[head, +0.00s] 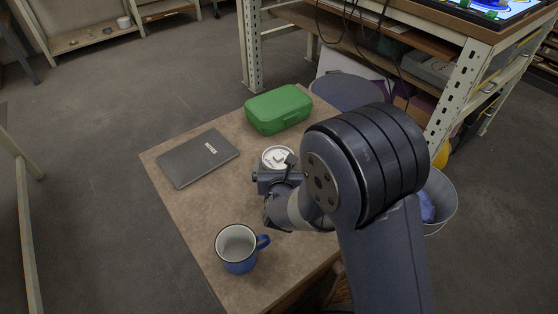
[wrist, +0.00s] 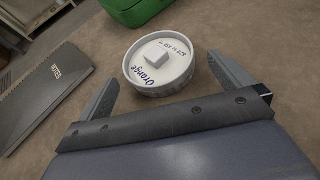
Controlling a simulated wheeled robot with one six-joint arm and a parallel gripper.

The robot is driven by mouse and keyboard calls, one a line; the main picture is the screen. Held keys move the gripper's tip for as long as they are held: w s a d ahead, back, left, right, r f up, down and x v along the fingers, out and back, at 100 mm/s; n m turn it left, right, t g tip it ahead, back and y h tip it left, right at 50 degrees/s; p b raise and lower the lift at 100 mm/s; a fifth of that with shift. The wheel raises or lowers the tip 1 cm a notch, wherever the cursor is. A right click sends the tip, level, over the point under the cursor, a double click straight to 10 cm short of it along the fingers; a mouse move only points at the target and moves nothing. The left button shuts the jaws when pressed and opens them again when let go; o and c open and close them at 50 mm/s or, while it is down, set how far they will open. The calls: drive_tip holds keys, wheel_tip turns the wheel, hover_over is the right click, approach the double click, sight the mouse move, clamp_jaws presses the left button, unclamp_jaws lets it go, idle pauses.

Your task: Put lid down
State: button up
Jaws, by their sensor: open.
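A round white lid (wrist: 172,72) with a small square knob and the printed word "Orange" shows in the wrist view. It sits level within a grey-white round rim (wrist: 160,88); I cannot tell how much of a pot is under it. In the head view the lid (head: 274,155) is on the table, just beyond my gripper (head: 276,166). In the wrist view my gripper (wrist: 164,70) is open, with one finger on each side of the lid. Gaps show between the fingers and the rim, and nothing is held.
A green case (head: 278,108) stands behind the lid. A dark notebook (head: 198,158) lies to the left. A blue mug (head: 238,250) stands near the table's front. The wooden table (head: 200,208) is bare between notebook and mug. A metal bucket (head: 440,205) is on the floor at right.

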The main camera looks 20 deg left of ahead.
sight(278, 160)
drive_tip(key=x, duration=0.3)
drive_tip(key=b+x, duration=0.1)
drive_tip(key=x, duration=0.1)
drive_tip(key=shift+a+r, duration=0.1)
drive_tip(key=shift+r, duration=0.15)
drive_tip(key=shift+c, duration=0.3)
drive_tip(key=c, duration=0.8)
